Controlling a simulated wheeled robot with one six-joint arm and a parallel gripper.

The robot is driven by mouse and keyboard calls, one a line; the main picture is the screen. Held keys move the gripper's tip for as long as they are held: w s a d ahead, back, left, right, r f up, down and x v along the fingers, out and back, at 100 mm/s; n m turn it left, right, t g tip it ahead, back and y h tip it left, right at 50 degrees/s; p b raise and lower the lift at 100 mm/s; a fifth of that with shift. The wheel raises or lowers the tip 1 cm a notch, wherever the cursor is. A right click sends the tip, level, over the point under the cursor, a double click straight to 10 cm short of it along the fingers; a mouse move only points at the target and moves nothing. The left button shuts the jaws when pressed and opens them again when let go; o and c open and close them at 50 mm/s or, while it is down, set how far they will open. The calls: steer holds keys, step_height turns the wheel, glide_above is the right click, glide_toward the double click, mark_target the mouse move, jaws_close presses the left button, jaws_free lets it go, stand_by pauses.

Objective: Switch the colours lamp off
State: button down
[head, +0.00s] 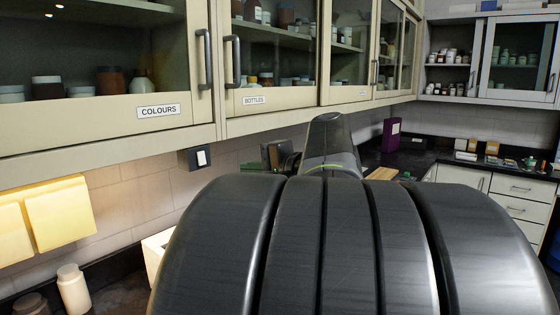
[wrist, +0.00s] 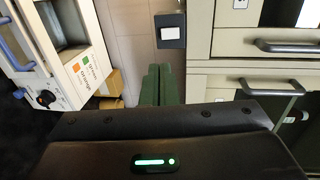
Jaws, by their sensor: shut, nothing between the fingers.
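A dark wall switch box with a white rocker (head: 201,158) sits on the tiled wall under the cabinet labelled COLOURS (head: 158,112). It also shows at the top of the wrist view (wrist: 171,31). Its exact rocker position is too small to tell. Warm light falls on the wall and yellow sheets under the COLOURS cabinet; the lamp itself is hidden. My gripper (wrist: 160,69) shows in the wrist view as two dark green fingers side by side, shut and empty. They point toward the switch and appear apart from it.
Glass-fronted cabinets, one labelled BOTTLES (head: 254,99), overhang the bench, with protruding handles (head: 233,62). Yellow sheets (head: 45,222) hang at left above a white jar (head: 73,289). A white device with green and orange marks (wrist: 82,80) stands close by. My arm covers the centre of the head view.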

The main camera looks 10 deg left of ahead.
mark_target(203, 165)
steer(key=shift+r, duration=0.15)
steer(key=p+x, duration=0.3)
steer(key=x, duration=1)
steer(key=shift+p, duration=0.35)
steer(key=shift+w+a, duration=0.3)
steer(key=shift+a, duration=0.1)
